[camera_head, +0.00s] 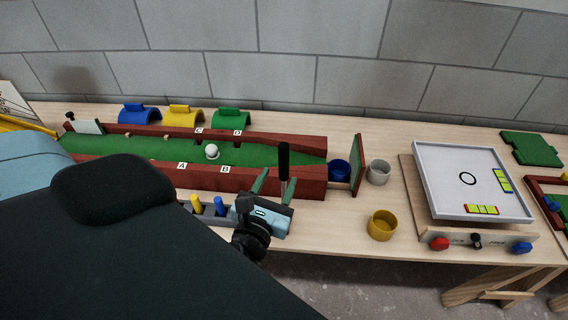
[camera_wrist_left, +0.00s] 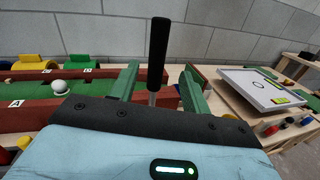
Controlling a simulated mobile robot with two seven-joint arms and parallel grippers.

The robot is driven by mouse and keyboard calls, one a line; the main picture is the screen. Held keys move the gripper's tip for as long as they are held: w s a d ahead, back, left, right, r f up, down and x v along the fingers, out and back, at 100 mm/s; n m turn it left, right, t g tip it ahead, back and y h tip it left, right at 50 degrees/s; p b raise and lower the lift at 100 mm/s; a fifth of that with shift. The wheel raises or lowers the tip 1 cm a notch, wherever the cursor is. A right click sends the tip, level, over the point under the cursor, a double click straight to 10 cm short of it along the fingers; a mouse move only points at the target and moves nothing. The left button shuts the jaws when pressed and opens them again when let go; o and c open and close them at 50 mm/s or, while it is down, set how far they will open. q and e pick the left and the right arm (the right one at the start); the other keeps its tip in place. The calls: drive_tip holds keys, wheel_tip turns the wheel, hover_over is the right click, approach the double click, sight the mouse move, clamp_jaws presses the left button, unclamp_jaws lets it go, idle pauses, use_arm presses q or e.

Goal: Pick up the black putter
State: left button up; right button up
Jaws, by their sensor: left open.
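The black putter (camera_head: 284,160) stands upright near the front right part of the green minigolf lane (camera_head: 270,152). Its black grip is on top, with a thin grey shaft below. In the left wrist view the putter (camera_wrist_left: 158,48) rises in the gap between the green fingers, nearer the left one. My left gripper (camera_head: 276,184) is open, its fingers either side of the shaft in that view. I cannot tell how deep the shaft sits between them. The putter's lower end is hidden behind the gripper. A white ball (camera_head: 212,151) lies on the lane. My right gripper is not in view.
A grey tray (camera_head: 221,216) with coloured pegs is by the gripper. Blue (camera_head: 340,171), grey (camera_head: 378,172) and yellow (camera_head: 382,225) cups stand to the right, with a white-framed board (camera_head: 470,180) beyond. Coloured arches (camera_head: 183,116) stand behind the lane.

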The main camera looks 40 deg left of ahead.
sight(283, 165)
use_arm(q)
drive_tip(key=shift+w+a+r+n, duration=0.1)
drive_tip(key=shift+w+n, duration=0.1)
drive_tip(key=shift+n, duration=0.5)
drive_tip(key=shift+w, duration=0.1)
drive_tip(key=shift+x, duration=0.8)
drive_tip(key=shift+w+a+p, duration=0.25)
drive_tip(key=shift+w+p, duration=0.05)
drive_tip(key=shift+w, duration=0.2)
drive_tip(key=shift+w+a+r, duration=0.15)
drive_tip(key=shift+w+r, duration=0.05)
drive_tip(key=shift+w, duration=0.1)
drive_tip(key=p+x, duration=0.1)
drive_tip(key=x, duration=0.2)
drive_tip(key=shift+w+a, duration=0.35)
drive_tip(key=shift+w, duration=0.2)
